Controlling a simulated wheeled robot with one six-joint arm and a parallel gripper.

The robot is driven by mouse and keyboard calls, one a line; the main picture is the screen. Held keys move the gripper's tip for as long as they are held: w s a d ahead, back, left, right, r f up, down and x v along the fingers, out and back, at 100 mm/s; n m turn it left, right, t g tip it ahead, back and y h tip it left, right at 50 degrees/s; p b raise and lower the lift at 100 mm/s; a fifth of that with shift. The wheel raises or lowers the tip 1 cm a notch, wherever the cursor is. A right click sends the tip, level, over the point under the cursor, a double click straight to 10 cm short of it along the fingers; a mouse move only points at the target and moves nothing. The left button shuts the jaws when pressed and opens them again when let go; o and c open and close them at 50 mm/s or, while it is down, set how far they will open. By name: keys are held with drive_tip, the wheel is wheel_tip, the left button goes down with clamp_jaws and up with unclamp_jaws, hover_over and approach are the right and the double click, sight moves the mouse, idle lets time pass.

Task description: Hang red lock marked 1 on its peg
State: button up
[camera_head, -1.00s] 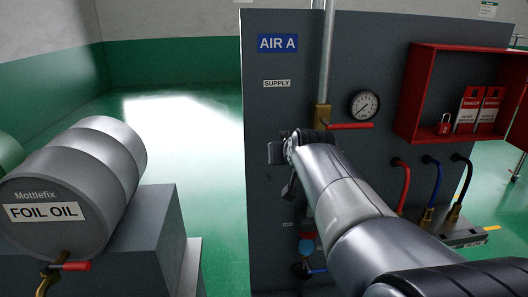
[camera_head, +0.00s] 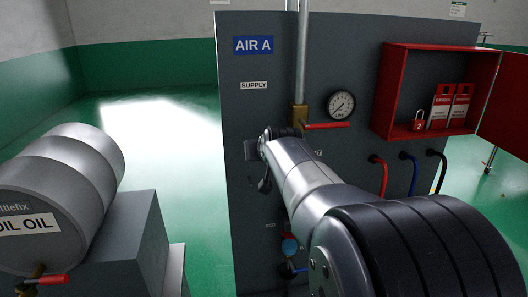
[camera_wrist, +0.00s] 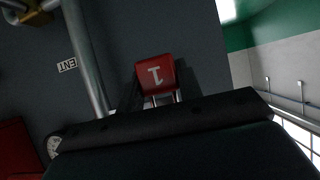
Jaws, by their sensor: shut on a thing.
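The red lock marked 1 (camera_wrist: 155,75) shows in the wrist view, upside down in that picture, its shackle running down behind a dark edge of my gripper. My gripper (camera_head: 258,165) is shut on it, in front of the grey panel (camera_head: 255,120) in the head view; the fingertips are hard to make out. The lock cannot be made out in the head view. The open red cabinet (camera_head: 381,95) is on the panel, right of my gripper. In it are a red lock marked 2 (camera_head: 418,122) and two tags (camera_head: 450,106). No empty peg can be made out.
A valve with a red handle (camera_head: 327,125) and a gauge (camera_head: 341,104) lie between my gripper and the cabinet. Red, blue and black hoses (camera_head: 410,172) hang below it. The cabinet door (camera_head: 505,105) stands open rightwards. A grey drum (camera_head: 75,165) is at left.

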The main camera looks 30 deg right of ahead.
idle(0.4)
drive_tip(key=o, duration=1.1)
drive_tip(key=b+v, duration=0.2)
drive_tip(key=v, duration=0.9)
drive_tip(key=shift+w+f, duration=0.1)
drive_tip(key=shift+w, duration=0.05)
